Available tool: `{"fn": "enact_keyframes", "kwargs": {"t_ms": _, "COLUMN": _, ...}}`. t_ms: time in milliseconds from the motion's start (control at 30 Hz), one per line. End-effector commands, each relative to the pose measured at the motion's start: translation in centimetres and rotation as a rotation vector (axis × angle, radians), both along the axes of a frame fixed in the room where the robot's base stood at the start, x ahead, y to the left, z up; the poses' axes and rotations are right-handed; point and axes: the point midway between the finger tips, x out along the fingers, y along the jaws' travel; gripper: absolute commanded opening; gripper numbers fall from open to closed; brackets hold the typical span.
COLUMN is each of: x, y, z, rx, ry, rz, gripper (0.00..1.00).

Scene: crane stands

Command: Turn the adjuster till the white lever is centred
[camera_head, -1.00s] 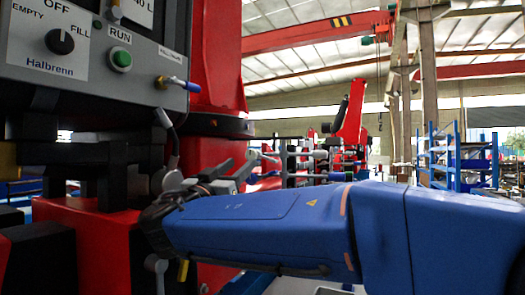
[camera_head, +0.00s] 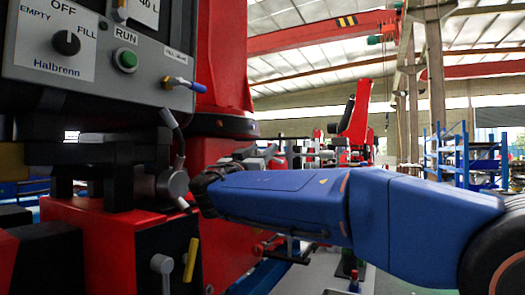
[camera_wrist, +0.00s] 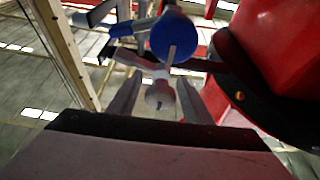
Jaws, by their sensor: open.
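In the wrist view, a blue round knob-like part (camera_wrist: 173,38) with a thin pale pin across it is beyond my gripper (camera_wrist: 159,86). The two grey fingers are apart, with a pale rounded piece (camera_wrist: 160,96) showing between them. I cannot tell whether the fingers touch it, or which part is the adjuster. No white lever can be picked out with certainty.
A grey panel holds a black dial (camera_head: 66,43), a green button (camera_head: 126,60) and a blue-tipped lever (camera_head: 178,83). Below are a grey lever (camera_head: 162,266) and a yellow lever (camera_head: 191,259). A red body (camera_wrist: 287,50) is close at right in the wrist view.

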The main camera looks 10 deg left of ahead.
Motion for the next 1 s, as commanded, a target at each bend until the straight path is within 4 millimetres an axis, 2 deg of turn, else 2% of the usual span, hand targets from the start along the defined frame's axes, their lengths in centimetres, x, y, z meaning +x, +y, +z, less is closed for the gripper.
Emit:
{"fn": "enact_keyframes", "kwargs": {"t_ms": 333, "x": 0.36, "y": -0.12, "z": 0.13, "rx": 0.000, "ry": 0.000, "rz": 0.000, "gripper": 0.45}}
{"fn": "enact_keyframes", "kwargs": {"t_ms": 367, "x": 0.36, "y": -0.11, "z": 0.13, "rx": 0.000, "ry": 0.000, "rz": 0.000, "gripper": 0.40}}
{"fn": "enact_keyframes", "kwargs": {"t_ms": 500, "x": 0.36, "y": -0.11, "z": 0.12, "rx": 0.000, "ry": 0.000, "rz": 0.000, "gripper": 0.06}}
{"fn": "enact_keyframes", "kwargs": {"t_ms": 767, "x": 0.35, "y": -0.09, "z": 0.13, "rx": -0.012, "ry": 0.004, "rz": 0.001, "gripper": 0.06}}
{"fn": "enact_keyframes", "kwargs": {"t_ms": 1000, "x": 0.42, "y": 0.03, "z": 0.13, "rx": -0.099, "ry": 0.037, "rz": 0.001, "gripper": 0.06}}
